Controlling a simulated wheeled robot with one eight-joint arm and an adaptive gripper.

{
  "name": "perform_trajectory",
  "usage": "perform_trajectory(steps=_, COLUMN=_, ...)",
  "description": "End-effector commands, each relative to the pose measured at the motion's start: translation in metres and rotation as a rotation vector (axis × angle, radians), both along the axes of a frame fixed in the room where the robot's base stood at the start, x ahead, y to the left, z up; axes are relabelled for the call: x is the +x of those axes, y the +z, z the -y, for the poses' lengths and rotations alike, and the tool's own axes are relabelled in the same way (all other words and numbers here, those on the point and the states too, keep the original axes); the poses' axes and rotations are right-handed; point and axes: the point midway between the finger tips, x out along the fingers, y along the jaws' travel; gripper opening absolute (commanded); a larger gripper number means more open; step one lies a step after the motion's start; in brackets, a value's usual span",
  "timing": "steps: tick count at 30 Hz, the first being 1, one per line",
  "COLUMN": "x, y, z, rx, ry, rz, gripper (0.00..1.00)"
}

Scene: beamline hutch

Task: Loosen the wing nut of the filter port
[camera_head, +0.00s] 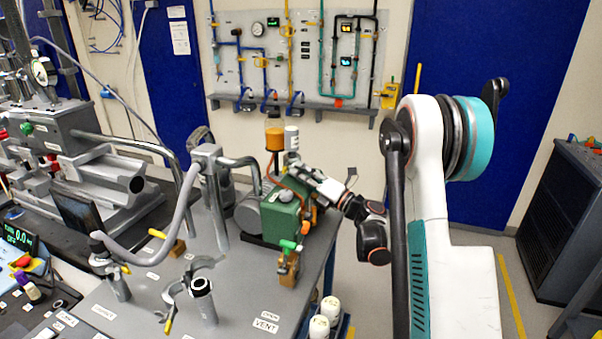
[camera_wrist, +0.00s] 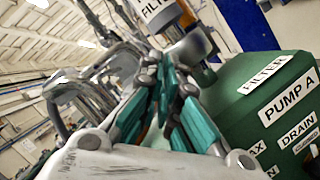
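The green pump (camera_head: 281,216) stands on the bench. It fills the right of the wrist view (camera_wrist: 245,75), with labels reading FILTER, PUMP A and DRAIN. A white canister labelled FILTER (camera_wrist: 156,12) rises above the pump; it appears as a white cylinder (camera_head: 291,139) in the head view. A grey metal collar (camera_wrist: 190,46) sits under it, close to my fingertips. My gripper (camera_head: 299,172) is at the top of the pump, just below the canister. Its teal-padded fingers (camera_wrist: 170,75) are close together at the tips. The wing nut cannot be made out; the fingers may hide it.
A hose stand (camera_head: 212,190) and a clamp post (camera_head: 203,300) are on the bench to the left. White-topped bottles (camera_head: 320,327) stand below the bench edge. Floor right of the bench is partly free.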

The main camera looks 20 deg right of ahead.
Motion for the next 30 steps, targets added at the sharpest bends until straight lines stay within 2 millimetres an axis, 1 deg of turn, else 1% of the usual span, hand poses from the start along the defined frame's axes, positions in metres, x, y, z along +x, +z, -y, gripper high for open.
perform_trajectory(steps=8, x=0.0010, y=-0.0032, z=0.0009, rx=-0.091, ry=0.000, rz=0.091, gripper=0.00)
perform_trajectory(steps=21, x=0.0026, y=-0.0039, z=0.0025, rx=-0.352, ry=-0.001, rz=0.350, gripper=0.00)
perform_trajectory(steps=30, x=0.0034, y=-0.0034, z=0.0035, rx=-0.485, ry=0.000, rz=0.481, gripper=0.00)
